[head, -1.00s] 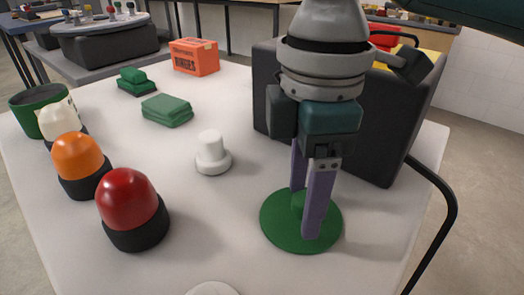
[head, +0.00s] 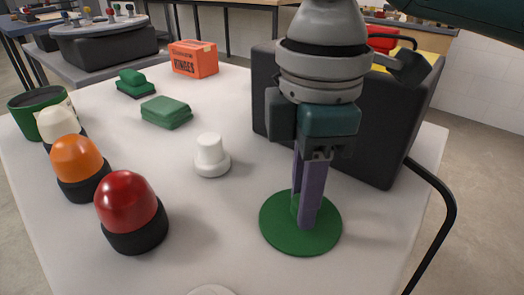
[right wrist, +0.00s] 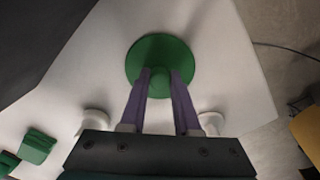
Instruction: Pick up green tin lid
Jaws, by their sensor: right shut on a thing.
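The green tin lid (head: 276,232) is a flat round disc with a raised knob, lying on the white table near its front right. My right gripper (head: 306,212) points down over it, with its purple fingers closed on the knob. In the right wrist view the lid (right wrist: 172,50) lies beyond the fingers, and the right gripper (right wrist: 159,85) has one finger on each side of the knob. The lid looks flat on the table; I cannot tell any gap below it. My left gripper is not in view.
A large dark case (head: 385,125) stands close behind my right gripper. A white knobbed piece (head: 211,156), red (head: 127,200) and orange (head: 76,160) domes, green blocks (head: 166,111), a green tin (head: 28,112) and an orange box (head: 194,59) stand to the left.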

